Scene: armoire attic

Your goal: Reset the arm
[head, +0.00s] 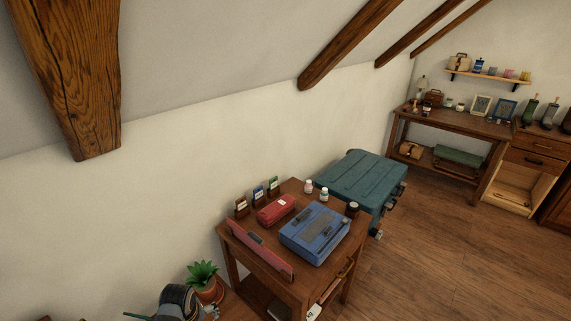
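Neither of my grippers can be made out in the head view, and no arm can be clearly seen. The task names no object of its own. A dark rounded thing with grey bands (179,301) is cut off by the bottom edge; I cannot tell what it is.
A wooden table (310,284) holds a blue case (316,235), a red case (277,209) and small bottles. A potted plant (203,277) stands left of it, a teal trunk (362,180) behind. A workbench (450,122) stands far right. Wood floor (440,260) is clear at right.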

